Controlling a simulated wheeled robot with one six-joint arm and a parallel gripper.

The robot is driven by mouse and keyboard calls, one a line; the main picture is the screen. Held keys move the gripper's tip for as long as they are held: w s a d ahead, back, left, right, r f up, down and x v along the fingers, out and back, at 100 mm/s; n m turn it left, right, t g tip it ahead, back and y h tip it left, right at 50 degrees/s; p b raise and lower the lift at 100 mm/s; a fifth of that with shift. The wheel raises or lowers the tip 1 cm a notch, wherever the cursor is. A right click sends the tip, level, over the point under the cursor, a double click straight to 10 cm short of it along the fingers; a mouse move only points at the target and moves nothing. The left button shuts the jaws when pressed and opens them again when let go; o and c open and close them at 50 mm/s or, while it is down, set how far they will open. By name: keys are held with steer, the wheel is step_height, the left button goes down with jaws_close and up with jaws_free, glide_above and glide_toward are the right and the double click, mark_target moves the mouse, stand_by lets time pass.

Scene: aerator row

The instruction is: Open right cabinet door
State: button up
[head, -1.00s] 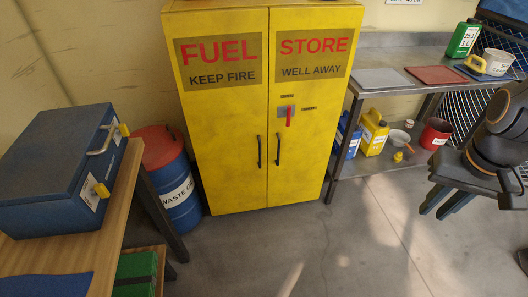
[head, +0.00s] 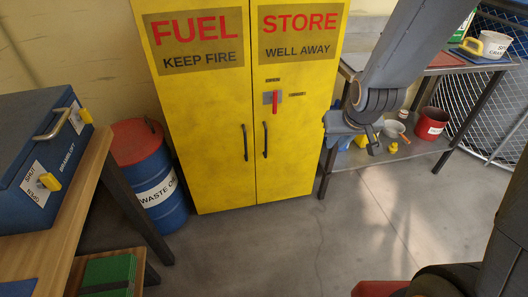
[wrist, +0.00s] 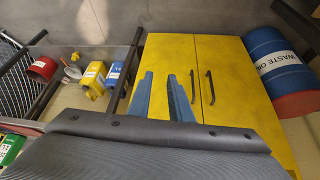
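The yellow fuel store cabinet (head: 205,120) stands against the back wall with both doors shut. Its right door (head: 290,165) carries a black vertical handle (head: 265,140) and a red lever (head: 276,100) standing upright on a grey plate, with small labels too small to read. In the wrist view, which is upside down, the right door's handle (wrist: 194,87) shows just right of my fingers. My gripper (wrist: 160,75) is open and empty, its two blue fingers apart. In the head view my gripper (head: 368,145) is at the right of the cabinet, apart from the handle. The lever is hidden in the wrist view.
A blue waste oil drum (head: 160,185) with a red lid stands left of the cabinet. A wooden table (head: 75,215) with a blue box (head: 40,150) is at left. A metal bench (head: 440,70) with several containers stands at right. The floor before the cabinet is clear.

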steer(key=w+a+f+n+t+y+b, duration=0.1)
steer(key=w+a+f+t+b, duration=0.4)
steer(key=w+f, duration=0.55)
steer(key=n+t+y+b, duration=0.3)
steer(key=t+y+b, duration=0.3)
steer(key=b, duration=1.3)
glide_toward(266, 144)
steer(key=w, duration=0.3)
steer(key=shift+g+y, duration=0.3)
steer(key=shift+y, duration=0.1)
steer(key=shift+a+b+x, duration=0.15)
steer(key=shift+b+x, duration=0.2)
steer(key=shift+x, duration=1.6)
steer(key=shift+a+b+x, duration=0.15)
steer(key=shift+b+x, duration=0.2)
steer(key=shift+x, duration=1.65)
steer(key=shift+s, duration=0.15)
jaws_close()
